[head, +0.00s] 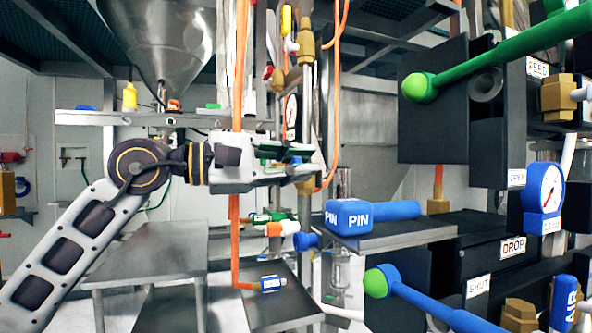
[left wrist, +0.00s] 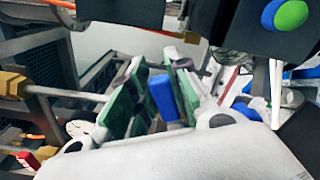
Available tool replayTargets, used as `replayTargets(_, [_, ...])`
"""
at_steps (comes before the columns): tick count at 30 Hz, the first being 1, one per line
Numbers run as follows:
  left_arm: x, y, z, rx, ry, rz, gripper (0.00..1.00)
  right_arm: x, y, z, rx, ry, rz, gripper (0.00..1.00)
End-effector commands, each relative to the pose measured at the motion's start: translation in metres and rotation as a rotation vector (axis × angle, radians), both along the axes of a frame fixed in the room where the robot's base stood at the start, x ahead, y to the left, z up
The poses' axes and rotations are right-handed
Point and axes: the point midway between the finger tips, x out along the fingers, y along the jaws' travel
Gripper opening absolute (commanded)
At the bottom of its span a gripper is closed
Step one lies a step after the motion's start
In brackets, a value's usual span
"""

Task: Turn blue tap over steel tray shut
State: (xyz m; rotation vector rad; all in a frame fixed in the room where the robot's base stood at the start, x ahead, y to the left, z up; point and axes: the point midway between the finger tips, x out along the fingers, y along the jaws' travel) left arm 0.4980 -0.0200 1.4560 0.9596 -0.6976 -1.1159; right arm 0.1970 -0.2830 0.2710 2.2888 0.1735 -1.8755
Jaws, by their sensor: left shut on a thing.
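My left gripper (head: 290,153) reaches in from the left at mid-height in the head view, beside brass and white pipework. In the left wrist view, its green-padded fingers (left wrist: 153,100) stand on either side of a blue handle (left wrist: 162,97) and are shut on it. I take this for the blue tap; only a little blue shows between the fingers in the head view, and the tap's body is mostly hidden. A grey steel tray-like surface (head: 287,312) lies below, with a small blue labelled piece (head: 270,284) on it. My right gripper is not in view.
A steel hopper (head: 160,35) hangs above my left arm. An orange hose (head: 237,215) runs down close to the gripper. A blue PIN block (head: 348,217) sits on a dark shelf to the right. Green and blue levers (head: 500,60) jut out at right.

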Motion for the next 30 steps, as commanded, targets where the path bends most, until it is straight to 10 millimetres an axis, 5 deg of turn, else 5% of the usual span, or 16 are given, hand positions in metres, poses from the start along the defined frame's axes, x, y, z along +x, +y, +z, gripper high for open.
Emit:
replayTargets(14, [-0.005, -0.002, -0.017, 0.069, -0.21, 0.0, 0.0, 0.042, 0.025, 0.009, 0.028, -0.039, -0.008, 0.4])
replayTargets(30, [-0.007, -0.003, -0.031, 0.132, -0.401, -0.001, 0.0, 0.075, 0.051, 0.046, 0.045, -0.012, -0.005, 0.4])
